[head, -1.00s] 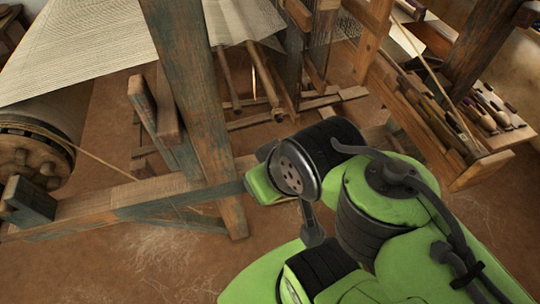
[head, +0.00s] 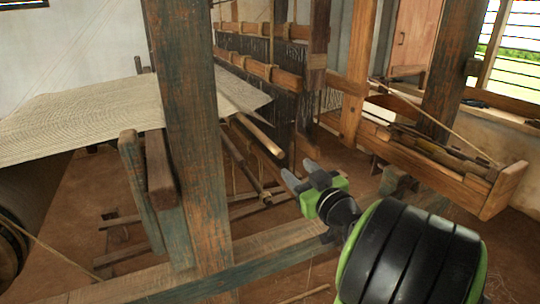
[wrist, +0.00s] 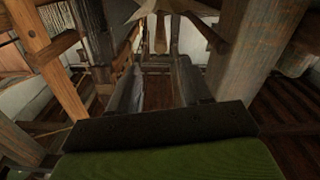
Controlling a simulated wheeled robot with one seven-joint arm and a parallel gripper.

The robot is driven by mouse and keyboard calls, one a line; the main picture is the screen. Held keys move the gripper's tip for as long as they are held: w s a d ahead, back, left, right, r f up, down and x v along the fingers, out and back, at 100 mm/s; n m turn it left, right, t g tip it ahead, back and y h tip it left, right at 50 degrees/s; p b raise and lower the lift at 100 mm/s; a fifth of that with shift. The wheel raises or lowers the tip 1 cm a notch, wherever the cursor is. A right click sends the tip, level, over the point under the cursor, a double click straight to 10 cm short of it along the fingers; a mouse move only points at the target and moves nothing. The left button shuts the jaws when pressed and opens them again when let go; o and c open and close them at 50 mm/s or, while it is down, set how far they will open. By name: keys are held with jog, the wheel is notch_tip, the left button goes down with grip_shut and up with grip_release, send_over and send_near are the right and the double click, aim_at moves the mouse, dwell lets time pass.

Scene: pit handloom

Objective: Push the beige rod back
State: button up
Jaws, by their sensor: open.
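The beige rod appears to be the light wooden rod (head: 258,134) under the front edge of the cloth in the head view, its near end pointing down to the right. A second, similar rod (head: 240,163) hangs lower and to its left. My gripper (head: 301,173) is open, to the right of and apart from the rod's near end. In the wrist view both fingers of my gripper (wrist: 156,75) point forward with nothing between them. A pale upright piece (wrist: 160,36) shows beyond their tips; I cannot tell if it is the rod.
A thick loom post (head: 190,130) stands left of the rods, above a low floor beam (head: 265,250). The woven cloth (head: 90,110) stretches at the left. A wooden shelf trough (head: 430,160) lies at the right. Loom frame timbers stand close around my gripper.

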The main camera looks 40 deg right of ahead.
aim_at(275, 149)
jog(key=p+x, duration=0.2)
jog(key=x, duration=1)
jog(key=shift+w, duration=0.25)
grip_shut()
